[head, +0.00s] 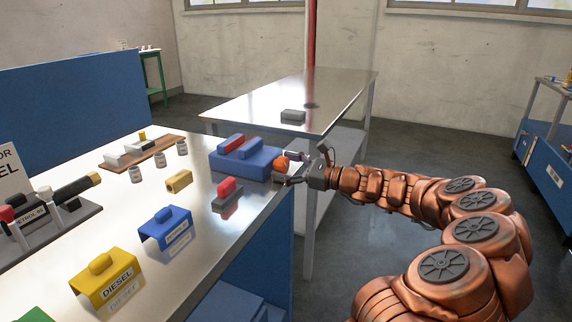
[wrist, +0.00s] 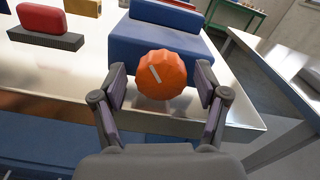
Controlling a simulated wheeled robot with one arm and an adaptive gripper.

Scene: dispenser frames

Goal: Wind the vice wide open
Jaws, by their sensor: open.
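The vice (head: 246,155) is a blue block-like body near the right edge of the steel bench, with a red piece (head: 231,143) at its top. Its round orange knob (wrist: 161,74) faces my gripper and carries a pale line mark slanting from upper left to lower right. The knob also shows in the head view (head: 281,163). My gripper (wrist: 160,88) is open, with one finger on each side of the knob. Gaps show between the fingers and the knob in the wrist view. The vice body (wrist: 160,35) stands just behind the knob.
A red block on a grey base (head: 228,192) stands beside the vice. Blue (head: 166,228) and yellow DIESEL (head: 107,283) holders stand nearer on the bench (head: 200,262). A second steel table (head: 250,103) bears a grey block (head: 293,116). Floor is clear between the tables and right cart.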

